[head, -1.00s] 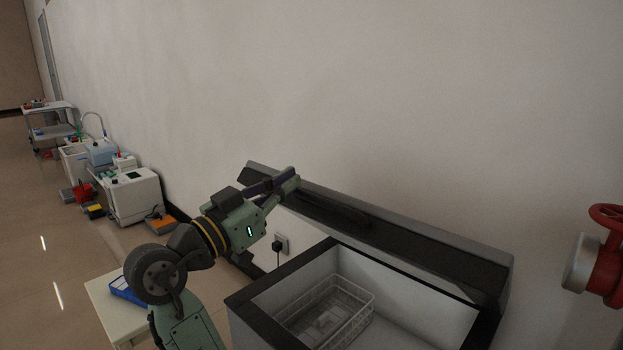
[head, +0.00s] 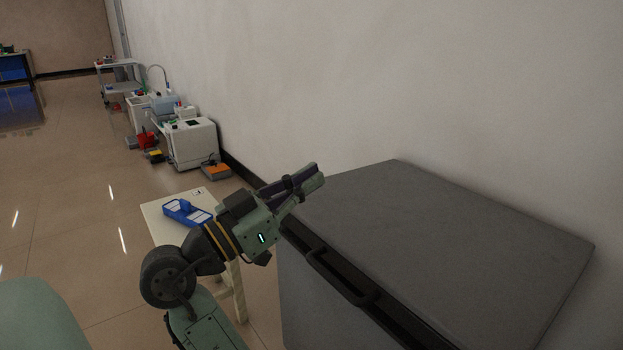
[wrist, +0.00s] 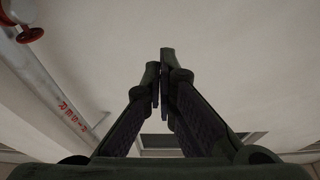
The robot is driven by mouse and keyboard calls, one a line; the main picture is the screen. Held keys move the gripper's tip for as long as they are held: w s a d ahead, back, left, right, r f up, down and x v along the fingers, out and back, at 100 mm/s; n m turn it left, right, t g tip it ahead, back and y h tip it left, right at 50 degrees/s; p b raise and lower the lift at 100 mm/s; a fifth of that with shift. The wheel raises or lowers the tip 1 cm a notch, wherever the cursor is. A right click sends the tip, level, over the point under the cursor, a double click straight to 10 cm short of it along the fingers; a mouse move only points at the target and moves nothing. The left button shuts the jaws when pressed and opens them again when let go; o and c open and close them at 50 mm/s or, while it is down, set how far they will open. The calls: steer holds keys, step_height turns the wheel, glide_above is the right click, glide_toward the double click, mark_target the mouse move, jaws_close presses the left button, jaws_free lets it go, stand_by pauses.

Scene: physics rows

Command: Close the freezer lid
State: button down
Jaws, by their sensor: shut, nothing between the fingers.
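The freezer lid (head: 450,235) is a flat dark grey panel, seen in the head view at the lower right. It lies down over the freezer, whose inside is hidden. A dark handle bar (head: 340,277) runs along its near edge. The freezer body (head: 298,300) shows as a grey side below the lid's left corner. My gripper (head: 316,174) is just above the lid's left end, its fingers together and empty. I cannot tell whether it touches the lid. In the wrist view the closed fingertips (wrist: 163,65) point up toward the ceiling, with no lid in sight.
Farther back along the wall are a white machine (head: 193,145), an orange-topped box (head: 216,170) and a cart (head: 118,75). The tiled floor at left is open.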

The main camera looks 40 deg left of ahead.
steer(key=shift+s, duration=0.1)
stand_by(0.3)
steer(key=s+a, duration=0.2)
steer(key=s, duration=1)
steer(key=shift+s+a+f, duration=0.15)
steer(key=shift+s+a, duration=0.1)
steer(key=shift+s, duration=0.1)
